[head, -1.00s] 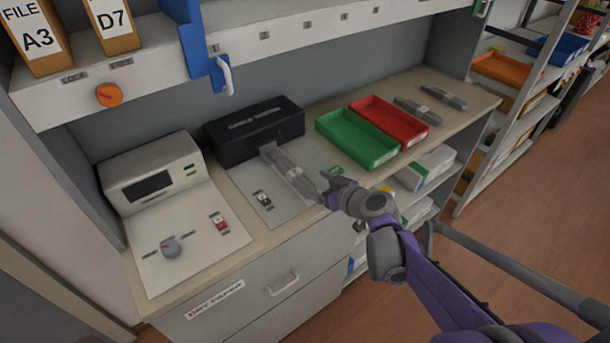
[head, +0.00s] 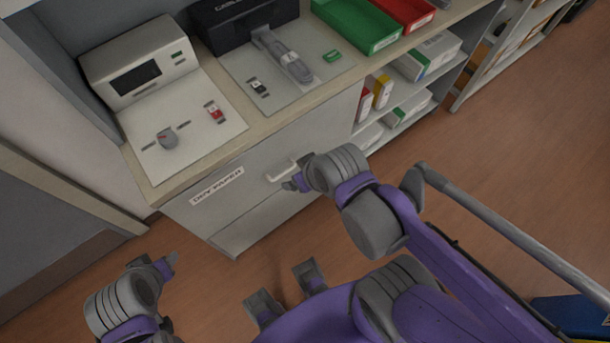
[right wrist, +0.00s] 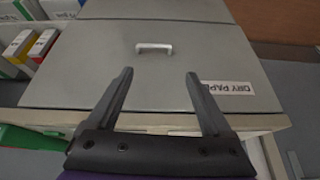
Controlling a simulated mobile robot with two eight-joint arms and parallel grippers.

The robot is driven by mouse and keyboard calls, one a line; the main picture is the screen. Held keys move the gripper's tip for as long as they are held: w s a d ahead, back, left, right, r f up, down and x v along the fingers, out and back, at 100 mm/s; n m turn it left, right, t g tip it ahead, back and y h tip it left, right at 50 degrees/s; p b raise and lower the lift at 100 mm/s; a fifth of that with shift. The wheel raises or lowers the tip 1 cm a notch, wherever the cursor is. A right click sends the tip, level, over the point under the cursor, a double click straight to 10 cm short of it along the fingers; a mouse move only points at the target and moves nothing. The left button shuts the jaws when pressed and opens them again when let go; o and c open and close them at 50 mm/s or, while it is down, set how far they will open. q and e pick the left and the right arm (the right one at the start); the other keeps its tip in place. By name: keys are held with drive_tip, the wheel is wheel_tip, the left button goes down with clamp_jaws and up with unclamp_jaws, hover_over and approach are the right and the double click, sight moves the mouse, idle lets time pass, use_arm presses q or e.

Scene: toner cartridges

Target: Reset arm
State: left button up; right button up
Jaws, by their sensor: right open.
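My right gripper (head: 292,185) is in front of the cabinet's drawer, near the drawer handle (head: 284,171). The right wrist view shows its two fingers (right wrist: 158,76) spread apart with nothing between them, facing the drawer front and its handle (right wrist: 154,47). My left gripper (head: 168,264) is at the lower left, above the floor and away from the cabinet; its jaw opening is not clear. A grey toner cartridge (head: 283,55) lies on the pale panel in front of a black device (head: 245,22), apart from both grippers.
A grey control unit (head: 145,70) stands on the left of the counter. A green tray (head: 358,25) and a red tray (head: 405,12) are at the back right. Open shelves with boxes (head: 428,55) lie right of the drawer.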

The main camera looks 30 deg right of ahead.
drive_tip(key=shift+s+d+f, duration=0.15)
drive_tip(key=shift+s, duration=0.3)
